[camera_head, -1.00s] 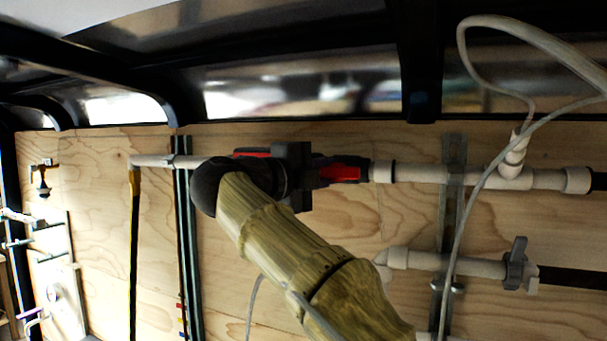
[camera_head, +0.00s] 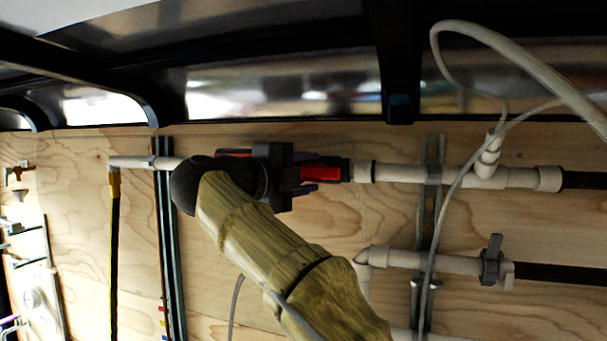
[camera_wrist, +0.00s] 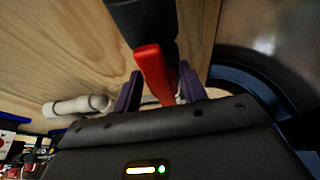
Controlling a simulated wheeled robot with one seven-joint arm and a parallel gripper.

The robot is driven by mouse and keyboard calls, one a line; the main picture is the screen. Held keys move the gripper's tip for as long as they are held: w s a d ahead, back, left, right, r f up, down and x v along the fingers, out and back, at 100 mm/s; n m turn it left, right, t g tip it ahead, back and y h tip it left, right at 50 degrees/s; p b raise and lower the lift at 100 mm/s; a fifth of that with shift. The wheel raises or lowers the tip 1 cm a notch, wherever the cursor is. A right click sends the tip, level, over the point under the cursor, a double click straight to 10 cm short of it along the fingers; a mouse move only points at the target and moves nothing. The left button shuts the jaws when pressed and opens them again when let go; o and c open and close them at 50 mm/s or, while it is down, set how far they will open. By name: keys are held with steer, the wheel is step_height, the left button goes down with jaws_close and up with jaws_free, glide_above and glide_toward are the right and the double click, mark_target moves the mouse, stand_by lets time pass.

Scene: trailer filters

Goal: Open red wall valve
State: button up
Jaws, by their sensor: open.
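The red valve handle (camera_wrist: 152,72) shows in the wrist view between my two purple fingers, attached to a dark valve body (camera_wrist: 143,18). My gripper (camera_wrist: 160,72) is open, with one finger on each side of the handle. I cannot tell whether either finger touches it. In the head view, my gripper (camera_head: 312,177) is at the upper pipe on the wall. Red parts of the valve (camera_head: 321,172) show beside and between the fingers. My wrist and arm hide much of the valve from there.
A white upper pipe (camera_head: 400,173) runs along the plywood wall. A lower pipe (camera_head: 440,262) carries a grey valve (camera_head: 491,260). A pale hose (camera_head: 520,45) loops at the right. Dark roof beams (camera_head: 400,60) are close above. A yellow-and-black vertical pipe (camera_head: 114,240) stands left.

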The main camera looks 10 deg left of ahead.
steer(key=shift+s, duration=0.1)
steer(key=b+v, duration=0.1)
steer(key=v, duration=1.6)
steer(key=shift+b, duration=0.3)
steer(key=shift+a, duration=0.1)
